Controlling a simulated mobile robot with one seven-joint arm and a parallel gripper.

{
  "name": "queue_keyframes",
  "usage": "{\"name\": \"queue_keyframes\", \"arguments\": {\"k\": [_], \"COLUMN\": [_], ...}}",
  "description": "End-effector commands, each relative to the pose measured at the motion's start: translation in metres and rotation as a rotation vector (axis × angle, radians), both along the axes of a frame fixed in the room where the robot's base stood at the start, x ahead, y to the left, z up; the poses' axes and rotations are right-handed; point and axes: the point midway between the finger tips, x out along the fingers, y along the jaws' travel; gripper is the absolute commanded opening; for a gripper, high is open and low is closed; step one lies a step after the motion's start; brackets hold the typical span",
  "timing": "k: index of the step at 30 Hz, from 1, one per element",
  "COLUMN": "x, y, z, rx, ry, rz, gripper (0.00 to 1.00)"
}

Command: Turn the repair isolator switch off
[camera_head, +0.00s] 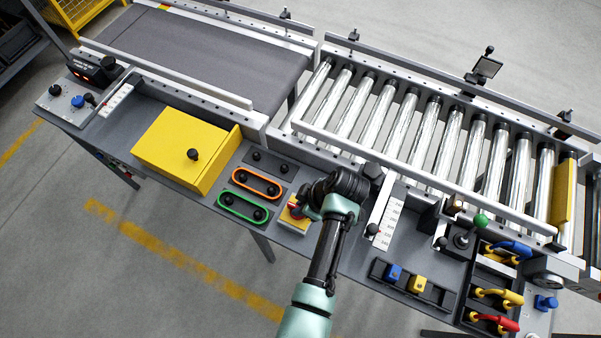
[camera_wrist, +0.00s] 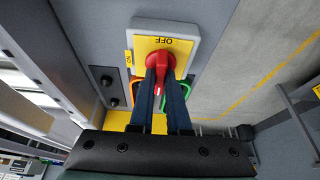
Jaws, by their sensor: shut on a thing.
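The repair isolator switch (camera_head: 289,217) is a red rotary handle on a yellow plate, at the front edge of the console in the head view. In the wrist view, its red handle (camera_wrist: 158,60) sits below the upside-down OFF label; a smaller label is at the plate's left edge. My gripper (camera_wrist: 160,78) is shut on the handle, one dark finger on each side. A white mark shows on the handle between the fingers, on the side away from OFF. In the head view my gripper (camera_head: 302,207) partly hides the switch.
Left of the switch are green-ringed (camera_head: 243,207) and orange-ringed (camera_head: 256,183) button panels and a yellow box (camera_head: 186,150). A white scale slider (camera_head: 384,218) stands close on the right, with colored levers (camera_head: 498,297) farther right. Rollers (camera_head: 420,135) run behind. Open floor lies in front.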

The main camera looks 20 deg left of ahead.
Motion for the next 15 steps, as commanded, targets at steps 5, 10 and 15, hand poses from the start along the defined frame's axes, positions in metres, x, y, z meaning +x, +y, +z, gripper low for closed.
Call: {"name": "queue_keyframes", "arguments": {"k": [5,10,15], "x": [-0.0001,-0.0001,0.0000], "y": [0.0000,0.0000,-0.0005], "z": [-0.0001,-0.0001,0.0011], "rx": [-0.001,-0.001,0.000], "ry": [0.000,0.000,0.000], "rz": [0.002,0.001,0.000], "gripper": [0.40,0.45,0.45]}}
